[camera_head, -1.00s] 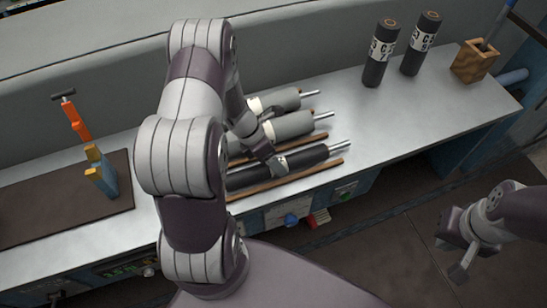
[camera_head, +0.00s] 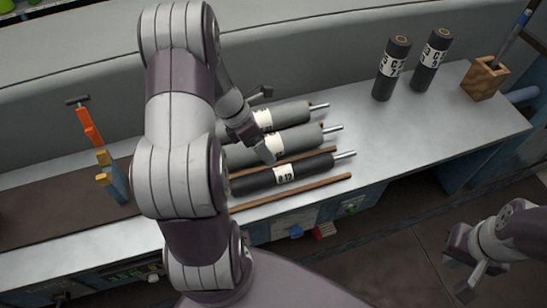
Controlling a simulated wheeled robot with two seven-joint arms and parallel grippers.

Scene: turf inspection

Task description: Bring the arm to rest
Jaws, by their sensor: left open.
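My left arm reaches in over the bench and covers part of its left side. My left gripper (camera_head: 266,123) is open and empty, above the grey rollers. Its fingers are spread, one near the far grey roller (camera_head: 289,114), one near the middle grey roller (camera_head: 304,138). The black roller (camera_head: 311,167), with a white label, lies nearest the bench's front edge, apart from the gripper. The left ends of the rollers are hidden behind my arm. My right gripper (camera_head: 458,264) is at the lower right, off the bench above the floor, and looks open and empty.
Two dark upright rollers (camera_head: 391,69) (camera_head: 431,60) and a wooden block holder (camera_head: 485,79) stand at the bench's right. Wooden strips (camera_head: 300,191) lie beside the rollers. An orange-handled tool (camera_head: 89,126) and a dark mat (camera_head: 50,208) are at left.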

